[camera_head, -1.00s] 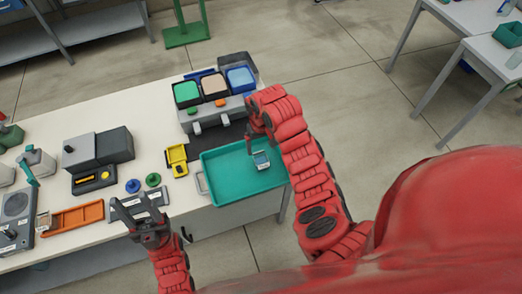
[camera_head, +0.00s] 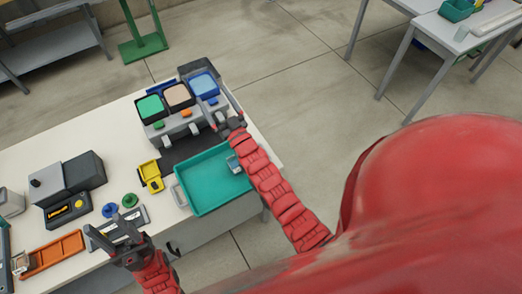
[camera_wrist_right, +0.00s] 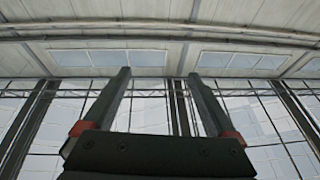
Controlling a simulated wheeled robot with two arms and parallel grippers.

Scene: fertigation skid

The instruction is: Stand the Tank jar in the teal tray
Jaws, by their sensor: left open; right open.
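The teal tray (camera_head: 203,187) lies on the white bench near its right end. A small clear jar with a pale label and blue on it (camera_head: 234,164), likely the Tank jar, is inside the tray near its right wall. It appears to stand upright, but its label is too small to read. My right gripper (camera_head: 226,108) is open and empty beyond the tray, apart from the jar. In the right wrist view its two fingers (camera_wrist_right: 160,82) are spread with nothing between them. My left gripper (camera_head: 106,226) is open and empty at the bench's front edge, left of the tray.
A grey unit with green, tan and blue-topped bins (camera_head: 178,97) stands behind the tray. A yellow holder (camera_head: 150,176), blue and green knobs, an orange tray (camera_head: 55,253) and a dark grey device (camera_head: 68,186) are to the left. Most of the tray floor is clear.

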